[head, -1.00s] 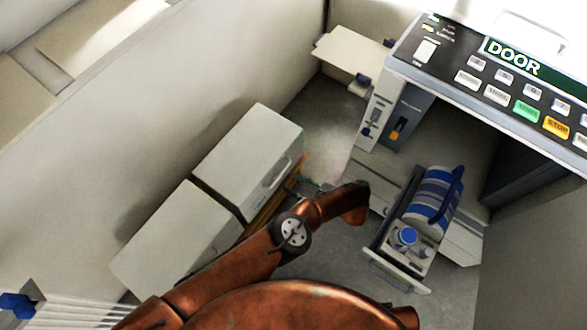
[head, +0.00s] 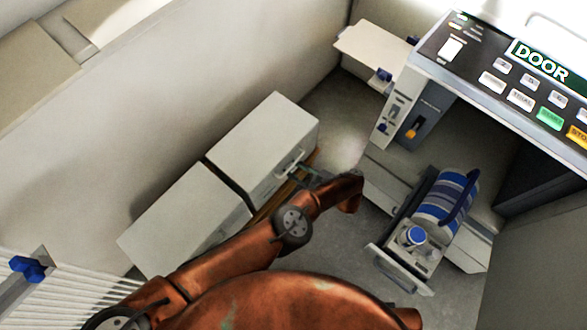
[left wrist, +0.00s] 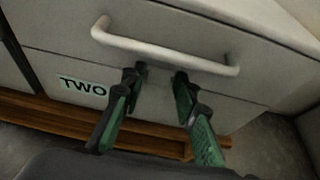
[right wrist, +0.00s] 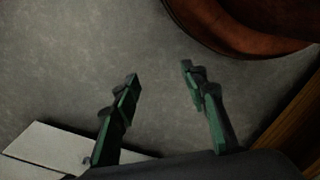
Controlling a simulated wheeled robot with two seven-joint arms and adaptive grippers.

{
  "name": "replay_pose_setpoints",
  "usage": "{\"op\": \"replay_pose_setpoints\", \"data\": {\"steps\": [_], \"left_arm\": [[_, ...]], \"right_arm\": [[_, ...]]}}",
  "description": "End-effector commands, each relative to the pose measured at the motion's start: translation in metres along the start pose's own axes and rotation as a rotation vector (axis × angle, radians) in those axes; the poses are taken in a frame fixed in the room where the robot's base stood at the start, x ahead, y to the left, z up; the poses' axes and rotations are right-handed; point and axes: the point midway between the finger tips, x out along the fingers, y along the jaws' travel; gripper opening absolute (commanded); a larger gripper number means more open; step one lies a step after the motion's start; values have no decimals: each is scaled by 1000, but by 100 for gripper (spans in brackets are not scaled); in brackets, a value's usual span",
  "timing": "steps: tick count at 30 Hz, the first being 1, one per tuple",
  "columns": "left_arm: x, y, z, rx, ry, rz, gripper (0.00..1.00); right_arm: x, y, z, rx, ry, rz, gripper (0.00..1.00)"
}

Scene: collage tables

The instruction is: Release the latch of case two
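Case two is a white case (head: 255,135), the farther of two in the head view. Its front shows in the left wrist view (left wrist: 50,50), with a green-white label reading TWO (left wrist: 82,87) and a white bar handle (left wrist: 165,48). My left gripper (left wrist: 160,72) is open at this front, fingers apart, tips just under the handle and right of the label. Nothing is between its fingers. I cannot make out a separate latch. In the head view the left gripper (head: 306,171) is small and partly hidden by my arm. My right gripper (right wrist: 161,72) is open and empty over grey floor.
A second white case (head: 185,222) stands beside case two. Both rest on a wooden support (head: 268,205). A DOOR control panel (head: 510,75) is at upper right. A blue-striped cylinder (head: 443,203) lies on a unit at right. Bare floor (head: 335,110) shows beyond case two.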

Motion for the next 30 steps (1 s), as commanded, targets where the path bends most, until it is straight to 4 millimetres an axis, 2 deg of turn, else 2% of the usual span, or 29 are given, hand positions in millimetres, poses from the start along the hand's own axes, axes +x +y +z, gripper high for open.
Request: {"op": "replay_pose_setpoints", "data": {"steps": [1,10,15,18,21,23,30], "left_arm": [[0,0,0,0,0,-1,23],[0,-2,1,-1,-1,-4,2],[-1,-2,-3,1,-15,-5,2],[-2,-2,-9,6,-49,-6,2],[-3,-2,-16,8,-109,-5,2],[-5,-2,-19,8,-148,-7,2],[-9,-2,-22,6,-257,-8,1]], "right_arm": [[0,0,0,0,0,0,40],[0,0,0,0,1,-1,40],[3,-1,1,-1,-3,-4,40],[-13,-7,-7,-4,27,-19,40],[-21,-16,-17,-9,65,-44,40],[-16,-25,-27,-14,105,-66,40],[26,-52,-70,-19,281,-138,40]]}}
